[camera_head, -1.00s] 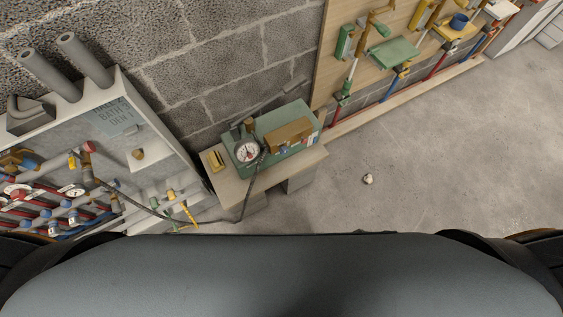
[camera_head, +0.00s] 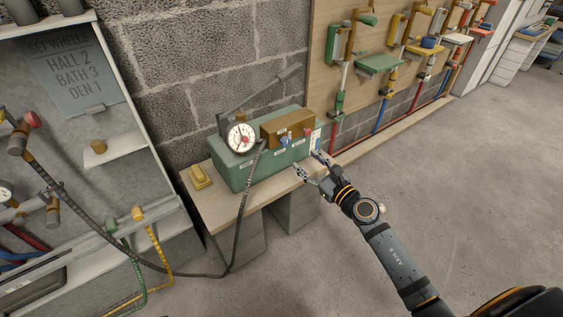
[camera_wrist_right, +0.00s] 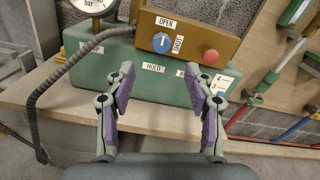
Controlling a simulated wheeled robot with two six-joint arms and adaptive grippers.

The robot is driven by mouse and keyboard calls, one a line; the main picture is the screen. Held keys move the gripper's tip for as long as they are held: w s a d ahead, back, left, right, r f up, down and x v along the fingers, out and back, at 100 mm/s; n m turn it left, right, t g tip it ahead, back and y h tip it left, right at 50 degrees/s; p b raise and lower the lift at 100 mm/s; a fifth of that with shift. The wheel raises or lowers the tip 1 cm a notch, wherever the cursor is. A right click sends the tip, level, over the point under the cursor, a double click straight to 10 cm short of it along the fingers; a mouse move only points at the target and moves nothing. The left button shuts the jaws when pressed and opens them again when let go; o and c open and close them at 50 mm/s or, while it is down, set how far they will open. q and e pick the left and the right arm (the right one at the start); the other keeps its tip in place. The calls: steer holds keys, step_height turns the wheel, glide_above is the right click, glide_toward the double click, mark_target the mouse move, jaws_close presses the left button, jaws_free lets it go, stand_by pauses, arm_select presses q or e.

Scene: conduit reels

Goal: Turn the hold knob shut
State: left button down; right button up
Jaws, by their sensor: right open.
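The hold knob (camera_wrist_right: 160,43) is a round blue knob on the front of a brown block on the green pump box (camera_head: 235,178). A HOLD label sits below it, OPEN above and SHUT to its right. Its white mark points up, toward OPEN. The knob also shows small in the head view (camera_head: 285,142). My right gripper (camera_head: 306,161) is open and empty in front of the box. In the right wrist view its fingers (camera_wrist_right: 160,73) stand apart, below and either side of the knob, not visibly touching it. My left gripper is out of view.
A red knob (camera_wrist_right: 210,57) sits right of the blue one. A dial gauge (camera_head: 241,138) and dark hose (camera_head: 240,225) are at the left. A yellow item (camera_head: 199,177) lies on the bench (camera_head: 228,208). Open floor is at the right.

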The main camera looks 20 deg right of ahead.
mark_target(287, 143)
steer(key=x, duration=1)
steer(key=shift+w, duration=0.3)
jaws_close()
